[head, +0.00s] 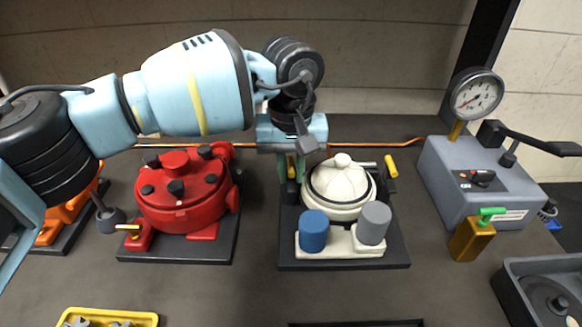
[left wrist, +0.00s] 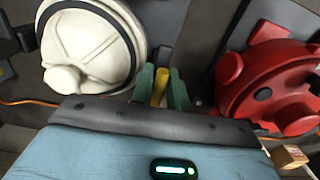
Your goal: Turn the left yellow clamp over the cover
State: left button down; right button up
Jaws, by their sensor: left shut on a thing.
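The white domed cover (head: 341,182) sits on the motor on a dark base plate in the middle of the table. It also shows in the left wrist view (left wrist: 92,45). My left gripper (head: 291,170) points down at the cover's left side. Its green fingers are shut on the left yellow clamp (left wrist: 160,84), which shows between the fingertips in the left wrist view. In the head view the gripper and fingers hide most of this clamp. The right yellow clamp (head: 391,166) stands at the cover's right side, apart from the gripper. My right gripper is not in view.
A red motor (head: 180,195) stands on a plate to the left. A blue cylinder (head: 314,232) and a grey one (head: 374,223) stand in front of the cover. A grey gauge box (head: 465,185) is at the right. A yellow tray (head: 150,318) lies at the front left.

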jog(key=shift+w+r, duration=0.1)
pick_arm(q)
jog(key=n+p, duration=0.1)
jog(key=n, duration=0.4)
jog(key=shift+d, duration=0.15)
jog(key=n+p, duration=0.1)
jog(key=n, duration=0.1)
jog(key=n+p, duration=0.1)
jog(key=n, duration=0.2)
jog(key=shift+w+d+r+n, duration=0.1)
jog(key=shift+w+d+n, duration=0.05)
jog(key=shift+n, duration=0.15)
jog(key=n+p, duration=0.1)
jog(key=n, duration=0.3)
jog(key=shift+w, duration=0.15)
jog(key=shift+w+n+p, duration=0.1)
jog(key=shift+n+p, duration=0.35)
jog(key=shift+n, duration=1.15)
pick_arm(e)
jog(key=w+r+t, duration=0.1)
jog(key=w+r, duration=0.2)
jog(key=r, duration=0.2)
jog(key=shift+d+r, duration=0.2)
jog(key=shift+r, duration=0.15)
pick_arm(q)
jog(key=c, duration=1.4)
grip_release()
jog(key=shift+o, duration=0.2)
